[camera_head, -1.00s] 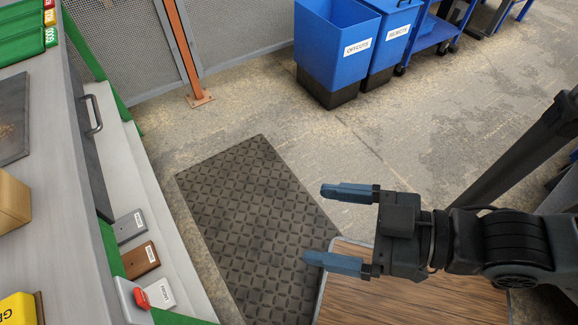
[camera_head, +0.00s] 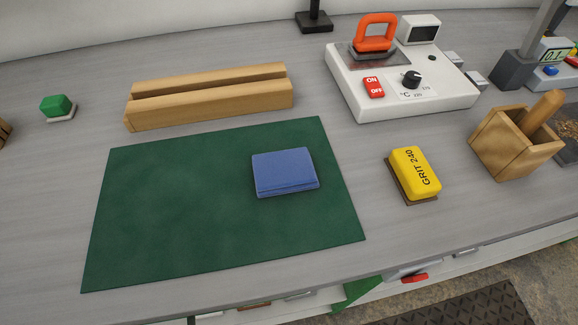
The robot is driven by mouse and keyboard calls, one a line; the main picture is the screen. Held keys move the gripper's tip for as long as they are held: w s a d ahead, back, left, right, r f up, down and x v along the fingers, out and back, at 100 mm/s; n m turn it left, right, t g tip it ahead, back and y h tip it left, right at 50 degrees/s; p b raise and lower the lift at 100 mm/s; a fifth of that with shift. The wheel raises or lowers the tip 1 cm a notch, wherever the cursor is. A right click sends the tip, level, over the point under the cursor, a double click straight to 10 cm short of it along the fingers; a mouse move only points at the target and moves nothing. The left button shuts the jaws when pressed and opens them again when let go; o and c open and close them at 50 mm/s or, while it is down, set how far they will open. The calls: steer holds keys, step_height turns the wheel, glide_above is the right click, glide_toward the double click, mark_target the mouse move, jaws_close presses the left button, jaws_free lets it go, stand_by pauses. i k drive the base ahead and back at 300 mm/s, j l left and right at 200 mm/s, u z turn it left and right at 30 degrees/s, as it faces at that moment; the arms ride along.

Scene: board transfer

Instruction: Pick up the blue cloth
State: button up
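The blue cloth (camera_head: 285,172) is a folded, flat square. It lies on the right half of a dark green mat (camera_head: 170,220) on the grey workbench. Nothing covers it. My gripper does not show in the current head view, so its state and its place relative to the cloth are not visible.
A slotted wooden block (camera_head: 208,95) lies behind the mat. Right of the mat are a yellow grit block (camera_head: 416,172), a white heater unit (camera_head: 402,82) with an orange handle on top, and a wooden box (camera_head: 515,142). A green button (camera_head: 57,107) sits at left.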

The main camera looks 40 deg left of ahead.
mark_target(291, 171)
steer(key=l+u, duration=0.15)
steer(key=u, duration=0.25)
steer(key=l+u, duration=0.15)
steer(key=u, duration=0.25)
steer(key=l+u, duration=0.15)
steer(key=u, duration=0.25)
steer(key=l+u, duration=0.15)
steer(key=u, duration=0.25)
